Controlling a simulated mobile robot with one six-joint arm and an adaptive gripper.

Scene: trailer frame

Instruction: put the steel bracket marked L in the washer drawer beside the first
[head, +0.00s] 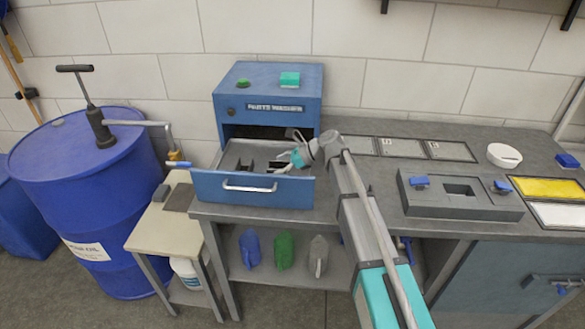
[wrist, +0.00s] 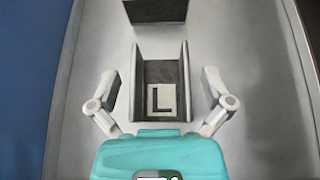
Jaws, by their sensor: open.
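The steel bracket marked L (wrist: 160,72) is a dark channel with two upright side walls and a pale L label. It rests on the floor of the open washer drawer (head: 254,188). A second dark piece (wrist: 155,10) lies in the drawer beyond it in the wrist view, with a gap between them. My gripper (wrist: 160,98) is open, one finger on each side of the L bracket, with visible gaps to both walls. In the head view my gripper (head: 284,166) is inside the drawer at its right side, partly hiding the pieces there.
The blue parts washer (head: 268,95) stands behind the drawer, with a green block on top. To the right, the bench holds marked grey plates (head: 405,148), a grey fixture (head: 460,205) with blue clamps, and a white bowl (head: 504,155). A blue drum (head: 85,200) stands left.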

